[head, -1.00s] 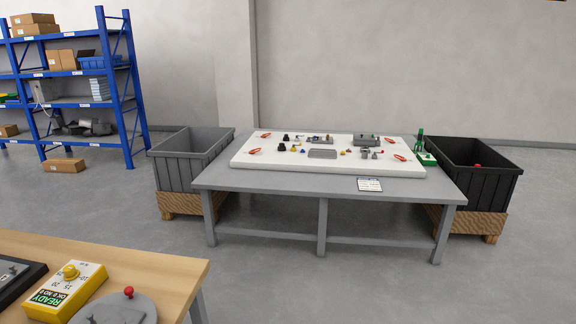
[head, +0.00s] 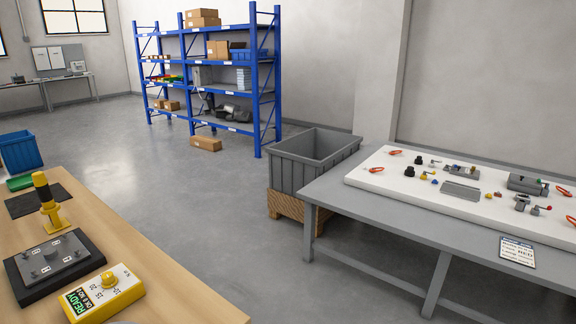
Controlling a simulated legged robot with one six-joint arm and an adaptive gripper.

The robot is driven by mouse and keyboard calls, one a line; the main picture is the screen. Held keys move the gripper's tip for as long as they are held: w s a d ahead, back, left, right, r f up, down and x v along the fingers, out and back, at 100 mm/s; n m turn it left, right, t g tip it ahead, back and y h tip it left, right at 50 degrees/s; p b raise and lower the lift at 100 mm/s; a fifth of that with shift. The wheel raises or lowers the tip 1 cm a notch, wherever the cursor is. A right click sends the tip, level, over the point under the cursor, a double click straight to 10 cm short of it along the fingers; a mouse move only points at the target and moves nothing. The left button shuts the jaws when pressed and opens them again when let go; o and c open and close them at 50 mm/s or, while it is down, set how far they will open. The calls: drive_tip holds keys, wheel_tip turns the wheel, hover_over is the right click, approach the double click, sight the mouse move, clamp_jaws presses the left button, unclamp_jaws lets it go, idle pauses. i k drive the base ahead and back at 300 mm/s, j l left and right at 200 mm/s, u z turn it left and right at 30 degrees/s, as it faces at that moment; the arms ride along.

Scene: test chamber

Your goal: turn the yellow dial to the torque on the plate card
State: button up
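The yellow dial (head: 109,279) is a round knob on top of a yellow and white box (head: 118,297) on the wooden bench at lower left. Numbers around it seem to include 10, 15 and 20; its exact setting is too small to tell. A green label on the box reads READY. Left of it a grey metal plate (head: 52,270) with several small white labels lies on a black base. A printed card (head: 517,252) lies on the grey table's front edge; its text is mostly unreadable. I cannot tell which is the plate card. My gripper is not in view.
A yellow and black upright tool (head: 45,198) stands on the wooden bench (head: 150,240) behind the plate. A blue bin (head: 20,152) is at far left. A grey crate (head: 318,150) stands beside the grey table (head: 335,215). Open floor lies between bench and table.

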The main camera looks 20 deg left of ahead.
sight(109, 281)
drive_tip(key=i+l+u, duration=0.1)
drive_tip(key=i+u, duration=0.15)
drive_tip(key=u, duration=0.15)
drive_tip(key=i+l+u, duration=0.15)
drive_tip(key=u, duration=0.25)
drive_tip(key=i+l+u, duration=0.2)
drive_tip(key=u, duration=0.15)
drive_tip(key=i+l+u, duration=0.25)
drive_tip(key=u, duration=0.15)
drive_tip(key=i+l+u, duration=0.15)
drive_tip(key=u, duration=0.25)
drive_tip(key=i+l+u, duration=0.1)
drive_tip(key=l+u, duration=0.45)
drive_tip(key=u, duration=0.2)
drive_tip(key=i+l+u, duration=0.1)
drive_tip(key=l+u, duration=1.2)
drive_tip(key=l, duration=0.25)
drive_tip(key=i+j, duration=0.25)
drive_tip(key=i, duration=0.25)
drive_tip(key=i+j, duration=0.25)
drive_tip(key=i, duration=0.25)
